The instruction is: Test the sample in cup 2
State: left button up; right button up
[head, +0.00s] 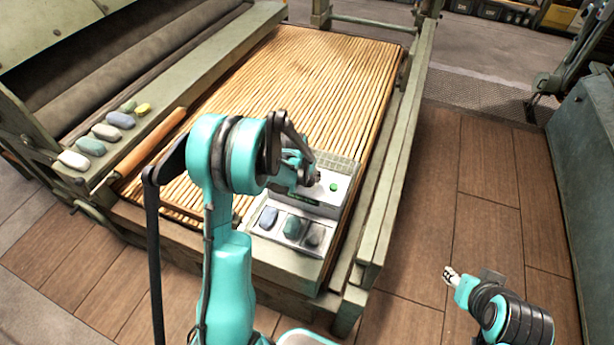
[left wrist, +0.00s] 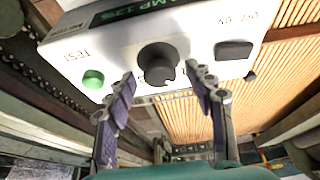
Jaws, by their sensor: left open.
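A white test device (head: 316,203) stands on the slatted bed, its front face toward my left gripper. In the left wrist view it shows a green button (left wrist: 93,80) marked TEST, a black knob (left wrist: 158,65) and a black OFF/ON switch (left wrist: 234,50). A tray (head: 255,230) before it has three cups, holding a blue-grey lump (head: 268,217), a green lump (head: 293,227) and a dark grey lump (head: 314,235); I cannot read cup numbers. My left gripper (left wrist: 165,86) is open, with a finger on either side of the knob; contact is unclear. My right gripper (head: 449,273) is far off, low right.
Several coloured lumps (head: 104,131) lie on the left rail beside a wooden roller (head: 150,143). The slatted bed (head: 310,75) is clear behind the device. A green-grey frame beam (head: 388,170) runs along its right side. Open plank floor (head: 480,180) lies right of that.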

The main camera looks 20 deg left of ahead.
pick_arm(q)
jog(key=c, duration=1.1)
jog(key=shift+c, duration=0.2)
jog(key=shift+m, duration=0.3)
jog(key=m+h, duration=0.1)
jog(key=m, duration=0.1)
jog(key=shift+a+m+b, duration=0.15)
jog(key=shift+m+b, duration=0.2)
jog(key=shift+m, duration=0.05)
jog(key=m+h, duration=0.1)
jog(key=m, duration=0.1)
jog(key=m+g+h, duration=0.1)
jog(key=m, duration=0.2)
jog(key=shift+w+a, duration=0.1)
jog(key=shift+a, duration=0.05)
jog(key=shift+m, duration=0.3)
